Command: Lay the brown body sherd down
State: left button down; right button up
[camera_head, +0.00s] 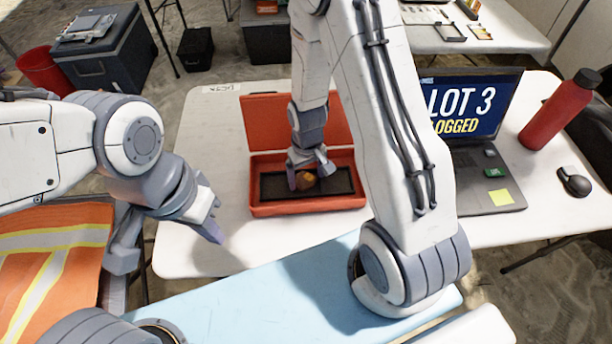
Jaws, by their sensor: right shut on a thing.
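The brown body sherd (306,181) shows between the fingers of my right gripper (308,178). That gripper is shut on it and points down into the open orange-red case (308,208). The case has a dark insert (340,181) in its base, and the sherd is over or on this insert. I cannot tell whether it touches. The fingers hide part of the sherd.
A laptop (470,160) reading "LOT 3 LOGGED" stands right of the case, partly behind my right arm. A red bottle (560,110) and black mouse (574,181) are farther right. The case's raised lid (262,122) stands behind. White table (205,150) is clear left of the case.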

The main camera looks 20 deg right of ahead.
aim_at(307, 181)
jog(key=o, duration=1.2)
jog(key=shift+s+f, duration=0.15)
jog(key=shift+f, duration=0.25)
jog(key=shift+c, duration=0.2)
notch_tip(307, 181, up, 12)
jog(key=s+a+r+n, duration=0.3)
jog(key=s+a+r, duration=0.3)
jog(key=s, duration=0.3)
jog(key=s+a+r+n+y, duration=0.1)
jog(key=s+a+r+n, duration=0.2)
jog(key=s+a+r, duration=0.2)
jog(key=s+a, duration=0.1)
jog(key=s, duration=0.2)
jog(key=shift+s+a+r+p, duration=0.3)
jog(key=shift+s+a+r, duration=0.05)
jog(key=shift+a, duration=0.05)
